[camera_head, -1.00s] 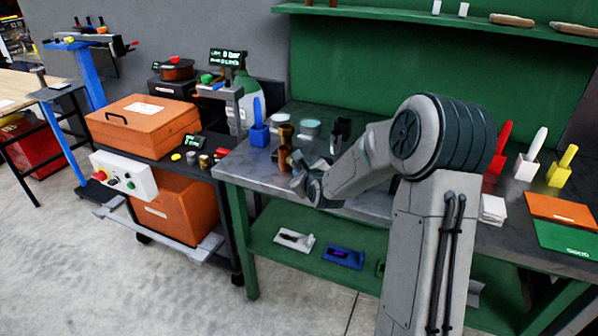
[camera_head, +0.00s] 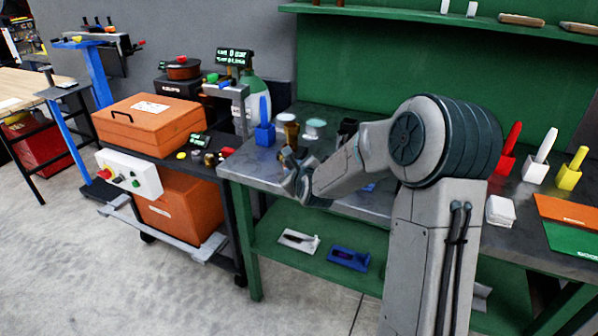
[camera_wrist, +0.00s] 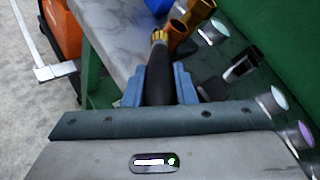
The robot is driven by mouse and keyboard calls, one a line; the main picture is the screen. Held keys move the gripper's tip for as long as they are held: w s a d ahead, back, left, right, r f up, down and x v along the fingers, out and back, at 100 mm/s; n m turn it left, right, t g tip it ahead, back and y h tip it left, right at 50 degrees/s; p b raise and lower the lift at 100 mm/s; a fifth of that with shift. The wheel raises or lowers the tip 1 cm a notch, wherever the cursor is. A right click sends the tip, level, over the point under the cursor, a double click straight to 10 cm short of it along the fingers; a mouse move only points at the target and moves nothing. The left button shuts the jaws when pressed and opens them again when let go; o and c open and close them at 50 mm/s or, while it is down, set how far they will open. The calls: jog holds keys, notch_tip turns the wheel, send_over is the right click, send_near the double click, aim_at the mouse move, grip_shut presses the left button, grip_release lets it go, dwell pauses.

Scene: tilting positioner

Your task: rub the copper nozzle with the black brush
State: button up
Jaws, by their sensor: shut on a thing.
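My gripper (camera_wrist: 158,80) is shut on the black brush (camera_wrist: 157,88), its handle between the two blue-grey fingers. The brush's yellowish bristle tip (camera_wrist: 158,37) points away from me, toward the copper nozzle (camera_wrist: 178,34). The tip is right beside the nozzle's left side; I cannot tell whether they touch. The nozzle stands on the grey bench top, with a brass-coloured piece (camera_wrist: 199,11) behind it. In the head view my gripper (camera_head: 290,165) is over the bench's left front part and covers the brush and much of the nozzle.
A blue holder (camera_head: 265,134) stands behind the gripper on the left. A black holder (camera_wrist: 241,69) and round tins (camera_wrist: 213,31) are to the right. The green bench (camera_head: 232,172) has its front edge beneath my arm. A dark cart (camera_head: 165,155) with an orange case stands left.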

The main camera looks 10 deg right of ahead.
jog(key=shift+d, duration=2)
jog(key=shift+w+a+b, duration=0.15)
jog(key=shift+a+b, duration=0.6)
jog(key=shift+a, duration=1.35)
jog(key=shift+d, duration=0.1)
jog(key=shift+s, duration=0.4)
jog(key=shift+s+d, duration=0.15)
jog(key=shift+s, duration=2.45)
jog(key=shift+s, duration=0.1)
